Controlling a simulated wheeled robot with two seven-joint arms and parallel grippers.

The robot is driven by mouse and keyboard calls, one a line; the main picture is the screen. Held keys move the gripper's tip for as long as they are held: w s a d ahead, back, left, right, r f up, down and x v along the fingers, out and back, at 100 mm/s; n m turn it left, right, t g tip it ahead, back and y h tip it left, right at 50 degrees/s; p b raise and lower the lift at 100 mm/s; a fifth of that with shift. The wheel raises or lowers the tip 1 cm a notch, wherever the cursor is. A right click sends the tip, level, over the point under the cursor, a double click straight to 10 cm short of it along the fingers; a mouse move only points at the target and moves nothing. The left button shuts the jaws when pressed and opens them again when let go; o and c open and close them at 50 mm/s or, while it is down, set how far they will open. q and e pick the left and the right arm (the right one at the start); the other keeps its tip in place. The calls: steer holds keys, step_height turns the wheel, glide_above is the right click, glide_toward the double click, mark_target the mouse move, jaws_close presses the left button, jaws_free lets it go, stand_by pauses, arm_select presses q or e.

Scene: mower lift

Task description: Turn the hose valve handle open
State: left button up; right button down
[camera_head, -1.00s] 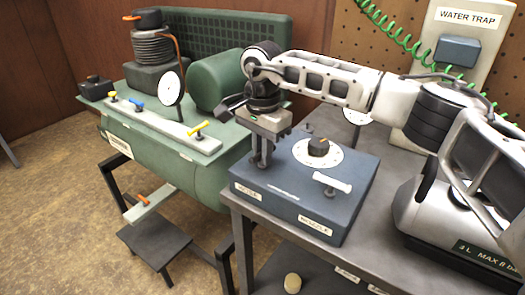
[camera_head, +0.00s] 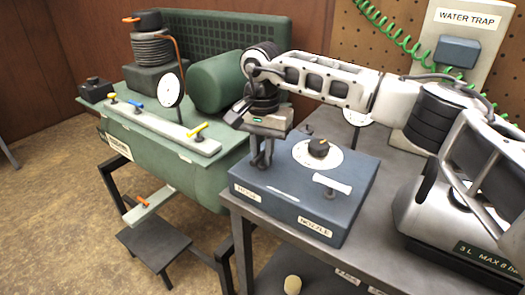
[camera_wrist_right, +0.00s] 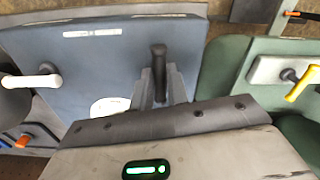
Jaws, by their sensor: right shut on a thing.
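The blue-grey valve box (camera_head: 290,205) sits on the bench's left end, with a label reading NOZZLE at its right front and a less legible label at its left front. My right gripper (camera_head: 262,160) points down over the box's left side. In the right wrist view its fingers (camera_wrist_right: 160,88) are shut on a dark handle (camera_wrist_right: 158,58), which I take as the hose valve handle. That handle points roughly across the box's front edge. The head view mostly hides it behind the fingers. My left gripper is not in view.
A white handle (camera_head: 332,184) lies along the front edge on the NOZZLE side. A round dial with a black knob (camera_head: 318,148) stands behind it. A grey sprayer tank (camera_head: 450,220) is at the right. The green machine (camera_head: 165,165) with small coloured levers stands left.

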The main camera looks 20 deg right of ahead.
mark_target(262, 153)
steer(key=shift+r, duration=0.1)
steer(key=c, duration=1.4)
jaws_free()
step_height(262, 153, up, 16)
